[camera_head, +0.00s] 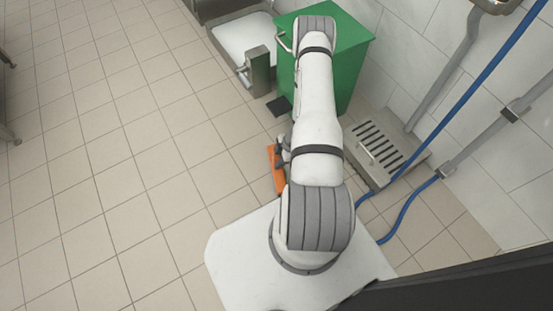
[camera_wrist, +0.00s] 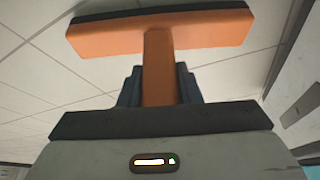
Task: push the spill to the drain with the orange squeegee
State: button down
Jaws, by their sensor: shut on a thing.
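The orange squeegee (camera_head: 278,172) shows in the head view just left of my arm, low over or on the tiled floor. Its wide orange head (camera_wrist: 160,33) with a dark edge and its handle fill the upper wrist view. My gripper (camera_wrist: 158,88) is shut on the squeegee's handle, with one dark finger on each side. In the head view my gripper (camera_head: 284,150) is partly hidden by my arm. The slotted metal drain (camera_head: 378,148) lies right of my arm by the wall. I cannot make out the spill in either view.
A green cabinet or bin (camera_head: 352,62) stands beyond my arm, with a metal post (camera_head: 259,72) and a basin (camera_head: 247,38) to its left. Blue hoses (camera_head: 408,205) run along the right wall near the drain. The tiled floor (camera_head: 110,150) at left is clear.

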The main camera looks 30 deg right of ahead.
jog(key=s+d+b, duration=0.2)
jog(key=s+d, duration=0.1)
jog(key=d, duration=1.7)
dwell(1.6)
jog(key=shift+s+a+r, duration=0.1)
jog(key=shift+r, duration=0.05)
dwell(1.6)
notch_tip(320, 180, up, 7)
jog(key=p, duration=0.5)
jog(key=shift+s, duration=0.1)
dwell(0.5)
